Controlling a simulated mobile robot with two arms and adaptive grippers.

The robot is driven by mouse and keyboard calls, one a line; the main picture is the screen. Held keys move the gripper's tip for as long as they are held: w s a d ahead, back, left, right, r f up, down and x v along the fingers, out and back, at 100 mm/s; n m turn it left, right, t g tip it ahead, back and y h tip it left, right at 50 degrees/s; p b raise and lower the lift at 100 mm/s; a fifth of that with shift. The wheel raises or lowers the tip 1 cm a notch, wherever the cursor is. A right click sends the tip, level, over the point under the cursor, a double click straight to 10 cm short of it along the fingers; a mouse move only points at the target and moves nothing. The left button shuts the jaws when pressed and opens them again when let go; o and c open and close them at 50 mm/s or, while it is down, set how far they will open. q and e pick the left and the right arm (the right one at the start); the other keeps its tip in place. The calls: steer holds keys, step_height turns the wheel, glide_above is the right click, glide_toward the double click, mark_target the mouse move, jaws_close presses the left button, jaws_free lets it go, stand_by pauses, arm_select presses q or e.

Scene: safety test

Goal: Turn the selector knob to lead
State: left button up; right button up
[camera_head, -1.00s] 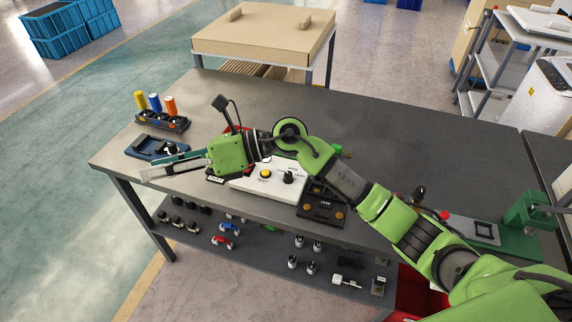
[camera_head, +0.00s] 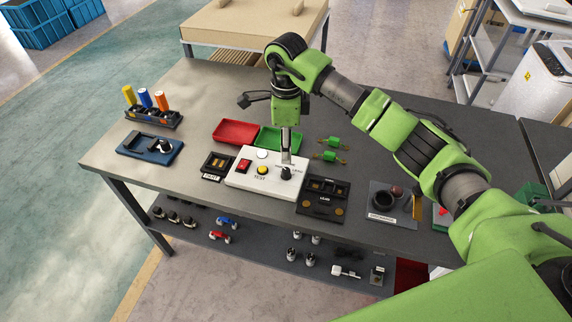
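The white test box (camera_head: 240,179) sits on the grey bench with a yellow button (camera_head: 262,171), a red switch (camera_head: 244,166), a round white part (camera_head: 262,154) and a black selector knob (camera_head: 286,173) on its top. My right gripper (camera_head: 286,160) points down just behind and above the knob. Its fingers show as a narrow strip, seen nearly edge-on, so the gap between them cannot be made out. Whether they touch the knob cannot be told. The lettering by the knob is partly hidden and too small to read. My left gripper is not in view.
A red tray (camera_head: 236,132) and a green tray (camera_head: 278,140) lie behind the box. A black fixture (camera_head: 323,198) stands close on its right, a small black holder (camera_head: 217,166) on its left. Two green parts (camera_head: 331,155) lie right of the gripper. The bench's back right is clear.

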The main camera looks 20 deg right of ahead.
mark_target(286, 170)
step_height(286, 170, down, 9)
steer(key=shift+r+p, duration=0.1)
steer(key=shift+p, duration=0.8)
jaws_close()
